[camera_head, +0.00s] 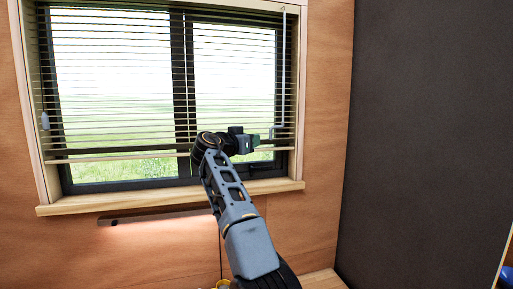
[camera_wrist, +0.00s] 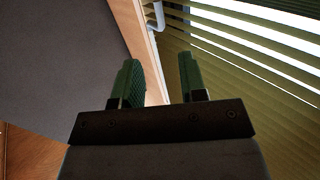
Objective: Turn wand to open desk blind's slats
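The desk blind (camera_head: 110,62) hangs in the window, its slats showing as thin dark lines with the outdoors visible between them. Its thin white wand (camera_head: 282,75) hangs at the right side, with a bent lower end close to my gripper (camera_head: 257,141). In the wrist view, my gripper (camera_wrist: 161,76) has its two green fingers apart with nothing between them. A white bent part of the wand (camera_wrist: 154,18) shows beyond the fingertips at the top, apart from them. The blind's slats (camera_wrist: 250,45) fill the right of that view, with bright gaps between them.
The wooden window frame (camera_head: 301,100) and sill (camera_head: 130,199) surround the blind. A pull cord with a pale tassel (camera_head: 45,121) hangs at the left. A lit lamp bar (camera_head: 155,216) sits below the sill. A dark wall (camera_head: 425,120) stands at the right.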

